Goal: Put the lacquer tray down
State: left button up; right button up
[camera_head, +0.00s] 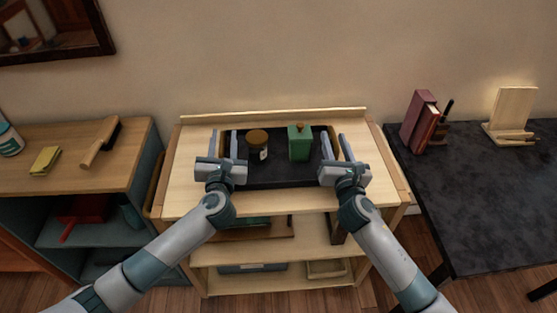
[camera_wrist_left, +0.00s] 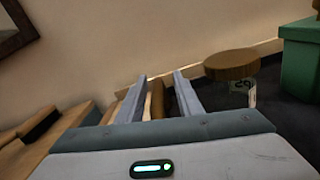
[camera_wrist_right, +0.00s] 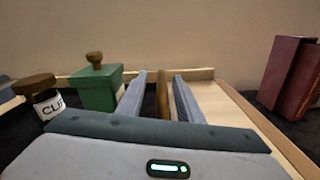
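The lacquer tray (camera_head: 265,184) has a black floor and brown side rims. It appears to rest on the top of a pale wooden cart. It holds a brown-lidded jar (camera_head: 257,144) with a label and a green box (camera_head: 299,143) with a knob. My left gripper (camera_head: 228,144) is at the tray's left side, fingers apart, with the brown rim (camera_wrist_left: 184,97) between them near one finger. My right gripper (camera_head: 335,147) is at the right side, fingers apart, with the rim (camera_wrist_right: 162,97) between them and gaps showing. My grippers hide parts of the tray's sides.
The cart top (camera_head: 190,150) is bare around the tray, with a raised back edge. A shelf unit (camera_head: 75,145) on the left bears a brush and a yellow block. A dark table (camera_head: 490,200) on the right bears red books (camera_head: 418,122) and a wooden stand (camera_head: 513,110).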

aim_at(222, 156)
pick_arm(q)
jog(key=shift+s+a, duration=0.1)
pick_arm(e)
jog(key=shift+d, duration=0.1)
pick_arm(q)
jog(key=shift+s, duration=0.2)
jog(key=s, duration=0.3)
jog(key=s+d, duration=0.1)
jog(key=s, duration=0.7)
jog(key=shift+s+d, duration=0.2)
pick_arm(e)
jog(key=shift+d, duration=0.1)
jog(key=s, duration=0.4)
jog(key=s+d, duration=0.1)
jog(key=s, duration=0.7)
jog(key=shift+d, duration=0.15)
jog(key=shift+f, duration=0.1)
